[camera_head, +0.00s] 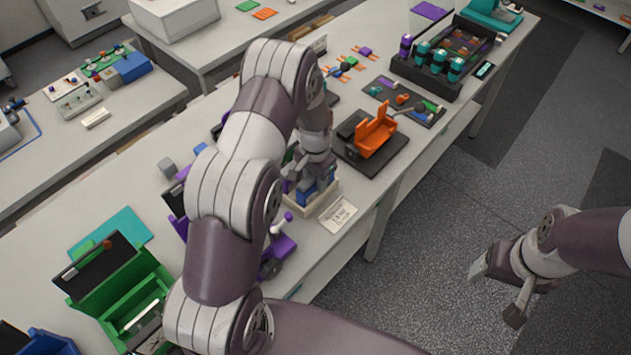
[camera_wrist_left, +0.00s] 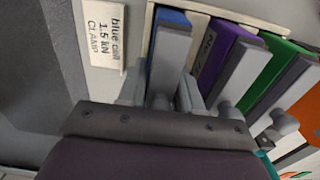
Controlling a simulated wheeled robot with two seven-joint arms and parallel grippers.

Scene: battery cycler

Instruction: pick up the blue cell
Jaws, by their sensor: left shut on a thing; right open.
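The blue cell (camera_wrist_left: 174,19) is a flat slab with a blue edge and a grey face, standing in a cream holder in the left wrist view. My left gripper (camera_wrist_left: 160,92) is shut on it, a finger on either side. In the head view my left gripper (camera_head: 313,172) reaches down at the cream holder (camera_head: 318,204), and my arm hides much of the cells. A purple cell (camera_wrist_left: 232,48) and a green cell (camera_wrist_left: 284,52) stand beside the blue one. My right gripper (camera_head: 497,290) is open and empty, above the floor off the table's edge.
A label card (camera_wrist_left: 102,34) reading "blue cell 1.5 kN CLAMP" lies beside the holder. An orange fixture (camera_head: 374,132) on a black plate stands beyond the holder. A green open case (camera_head: 115,290) stands at the lower left. The floor at the right is clear.

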